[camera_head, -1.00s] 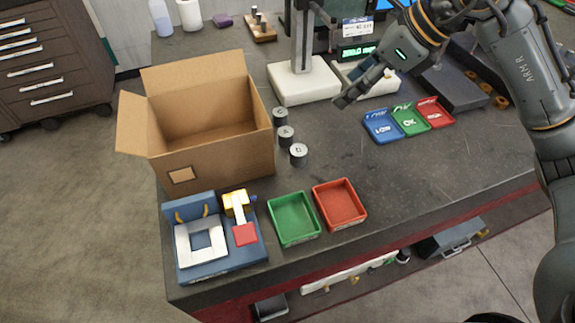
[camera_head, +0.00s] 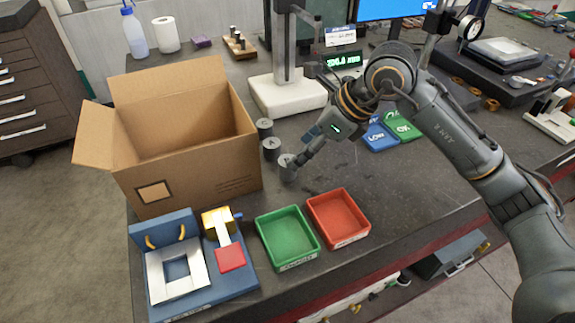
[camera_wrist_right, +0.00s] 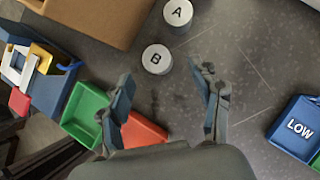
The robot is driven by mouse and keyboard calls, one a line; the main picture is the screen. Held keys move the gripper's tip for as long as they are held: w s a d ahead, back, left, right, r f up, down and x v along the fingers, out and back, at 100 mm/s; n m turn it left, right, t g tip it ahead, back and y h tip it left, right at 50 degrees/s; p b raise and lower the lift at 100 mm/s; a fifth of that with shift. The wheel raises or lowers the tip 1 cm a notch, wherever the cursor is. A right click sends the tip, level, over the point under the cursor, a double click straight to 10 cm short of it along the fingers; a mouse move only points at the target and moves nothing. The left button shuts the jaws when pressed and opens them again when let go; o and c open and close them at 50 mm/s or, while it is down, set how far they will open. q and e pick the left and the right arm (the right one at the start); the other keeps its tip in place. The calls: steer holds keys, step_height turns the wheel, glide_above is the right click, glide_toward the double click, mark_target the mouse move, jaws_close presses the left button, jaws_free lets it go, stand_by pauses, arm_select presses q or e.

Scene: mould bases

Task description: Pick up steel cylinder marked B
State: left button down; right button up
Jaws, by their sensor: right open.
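The steel cylinder marked B (camera_wrist_right: 156,59) stands upright on the bench, its letter readable in the wrist view. It appears to be the front cylinder (camera_head: 288,168) of the row beside the cardboard box in the head view. A cylinder marked A (camera_wrist_right: 178,13) stands just beyond it; it appears to be the middle one (camera_head: 271,149). A third cylinder (camera_head: 264,128) stands at the back. My right gripper (camera_head: 304,147) is open and empty, close to the front cylinder; in the wrist view its fingers (camera_wrist_right: 166,85) are spread, with B beyond the gap between them. My left gripper is out of view.
The open cardboard box (camera_head: 190,170) stands left of the cylinders. A green tray (camera_head: 287,237) and red tray (camera_head: 338,217) lie in front. A blue fixture (camera_head: 190,265) is at front left. Blue LOW (camera_head: 378,137) and green OK (camera_head: 402,126) trays lie right.

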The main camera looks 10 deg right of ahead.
mark_target(288, 160)
steer(key=x, duration=0.2)
steer(key=p+x, duration=0.1)
steer(key=x, duration=0.2)
steer(key=shift+a+f+p, duration=0.2)
steer(key=shift+a+p, duration=0.1)
steer(key=shift+a, duration=0.1)
steer(key=shift+f, duration=0.2)
steer(key=shift+r, duration=0.1)
jaws_close()
